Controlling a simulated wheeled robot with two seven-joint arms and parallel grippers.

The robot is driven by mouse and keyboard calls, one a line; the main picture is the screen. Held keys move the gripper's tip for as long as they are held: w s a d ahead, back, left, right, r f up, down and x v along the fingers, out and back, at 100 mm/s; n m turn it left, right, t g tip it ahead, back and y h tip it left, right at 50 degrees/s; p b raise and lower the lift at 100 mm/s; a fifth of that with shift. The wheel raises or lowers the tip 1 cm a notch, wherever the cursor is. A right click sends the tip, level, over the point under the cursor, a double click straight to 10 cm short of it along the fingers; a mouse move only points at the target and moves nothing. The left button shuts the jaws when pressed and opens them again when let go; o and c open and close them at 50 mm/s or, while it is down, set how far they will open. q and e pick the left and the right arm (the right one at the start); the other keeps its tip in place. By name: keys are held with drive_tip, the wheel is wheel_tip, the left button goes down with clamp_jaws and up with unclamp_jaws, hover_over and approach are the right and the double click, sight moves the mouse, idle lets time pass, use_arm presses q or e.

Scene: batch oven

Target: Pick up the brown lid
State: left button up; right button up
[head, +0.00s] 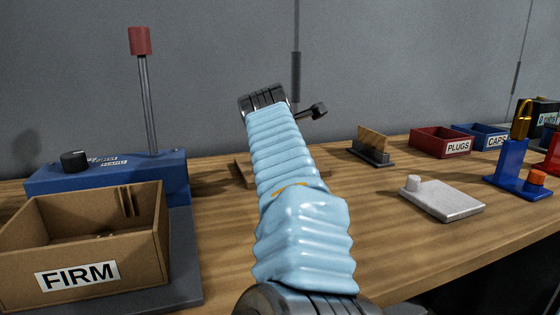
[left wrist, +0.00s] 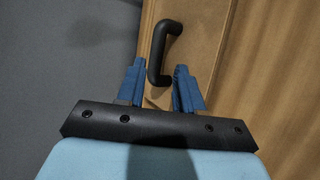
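The brown lid (left wrist: 205,38) lies on the wooden bench, with a black bar handle (left wrist: 154,55) standing on it. My left gripper (left wrist: 158,78) has two blue fingers spread apart. The near end of the handle appears between the fingertips, and I cannot tell whether they touch it. In the head view my left arm's light-blue sleeve hides the fingers. My right gripper is in neither view.
A brown box marked FIRM (head: 126,246) and a blue lever unit (head: 160,168) stand at left. A pale plate with a knob (head: 448,202), a card holder (head: 371,153), a red PLUGS bin (head: 430,143) and a blue stand (head: 510,165) are at right.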

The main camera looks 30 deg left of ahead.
use_arm(q)
drive_tip(key=p+x, duration=0.1)
drive_tip(key=x, duration=0.6)
drive_tip(key=shift+w+a, duration=0.1)
drive_tip(key=shift+w, duration=0.15)
drive_tip(key=shift+c, duration=0.2)
drive_tip(key=shift+r, duration=0.1)
clamp_jaws()
